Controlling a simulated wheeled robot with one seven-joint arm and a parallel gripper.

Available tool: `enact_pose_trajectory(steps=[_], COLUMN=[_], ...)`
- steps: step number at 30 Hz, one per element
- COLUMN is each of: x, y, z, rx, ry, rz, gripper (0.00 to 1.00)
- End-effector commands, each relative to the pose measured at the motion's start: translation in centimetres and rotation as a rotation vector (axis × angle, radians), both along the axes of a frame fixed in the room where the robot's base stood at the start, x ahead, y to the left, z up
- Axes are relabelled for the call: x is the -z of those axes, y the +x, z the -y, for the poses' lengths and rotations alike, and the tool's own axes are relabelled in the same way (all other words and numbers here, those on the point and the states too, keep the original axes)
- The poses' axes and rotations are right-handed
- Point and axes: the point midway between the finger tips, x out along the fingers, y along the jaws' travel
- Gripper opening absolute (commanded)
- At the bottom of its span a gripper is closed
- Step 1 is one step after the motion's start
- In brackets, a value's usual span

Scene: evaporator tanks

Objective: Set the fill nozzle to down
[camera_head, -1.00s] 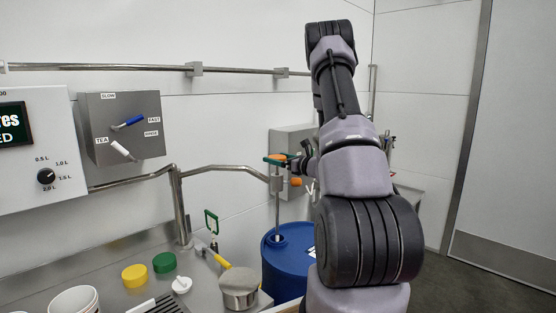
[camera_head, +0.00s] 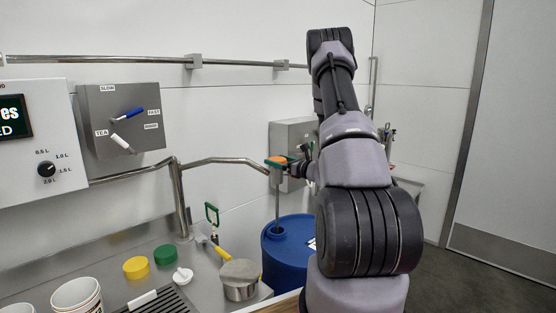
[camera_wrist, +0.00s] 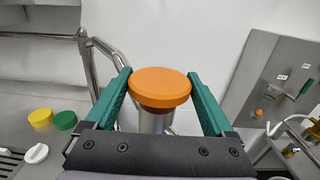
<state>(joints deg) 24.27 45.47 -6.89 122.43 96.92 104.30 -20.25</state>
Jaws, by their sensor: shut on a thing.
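The fill nozzle (camera_head: 277,182) stands at the end of a bent steel pipe, with a thin tube running down to the top of the blue drum (camera_head: 285,262). Its round orange cap (camera_head: 278,160) is on top; in the wrist view the cap (camera_wrist: 160,86) sits above a metal cylinder. My gripper (camera_head: 283,163) is shut on the orange cap, with one green finger on each side of it in the wrist view (camera_wrist: 160,78). Part of the nozzle is hidden below the cap and fingers. I cannot tell whether the tube's lower end is inside the drum.
The bent pipe (camera_head: 215,162) runs left of the nozzle. A grey box (camera_head: 298,133) is on the wall behind it. A grey lever panel (camera_head: 124,118) is farther left. Yellow (camera_head: 136,267) and green (camera_head: 165,254) lids and a small pot (camera_head: 240,279) stand on the steel counter.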

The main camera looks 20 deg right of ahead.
Motion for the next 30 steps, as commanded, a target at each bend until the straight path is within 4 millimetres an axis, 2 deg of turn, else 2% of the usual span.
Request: enact_pose_trajectory(steps=[1,11,14,24,30], x=[0.5,0.4,0.4,0.3,0.4], y=[-0.2,-0.6,-1.7,-7.9,-9.9], z=[0.0,0.2,0.7,3.2,3.9], rx=[-0.001,0.001,0.003,0.004,0.001], ry=[-0.004,-0.001,0.0,0.0,-0.002], rz=[-0.012,-0.009,-0.01,-0.009,-0.01], gripper=[0.99,1.0,1.0,1.0,1.0])
